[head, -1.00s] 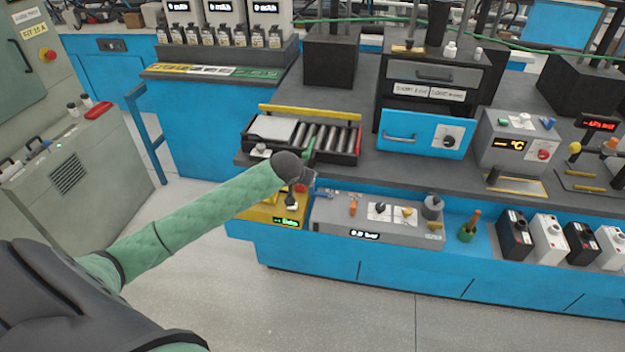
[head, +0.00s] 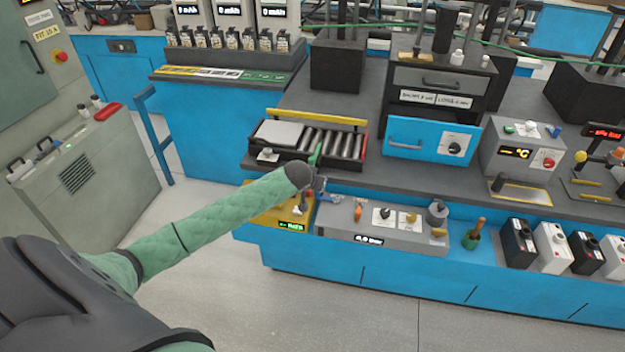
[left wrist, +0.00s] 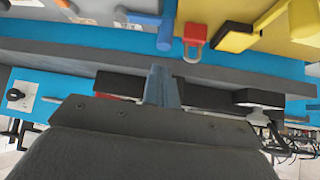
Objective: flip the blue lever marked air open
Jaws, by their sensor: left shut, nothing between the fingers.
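The blue lever (left wrist: 165,33) shows near the top of the left wrist view, with its blue bar reaching left from a round end. In the head view a small blue part of it (head: 328,197) shows at the left end of the grey control panel (head: 345,228), close to my gripper. The lever's marking is too small to read. My right gripper is out of view.
A red padlock-shaped part (left wrist: 194,34) sits beside the lever, and a yellow box (head: 270,218) stands just left of the panel. An orange lever (head: 358,212) and knobs are to the right. The dark counter edge and roller tray (head: 361,160) lie behind my gripper.

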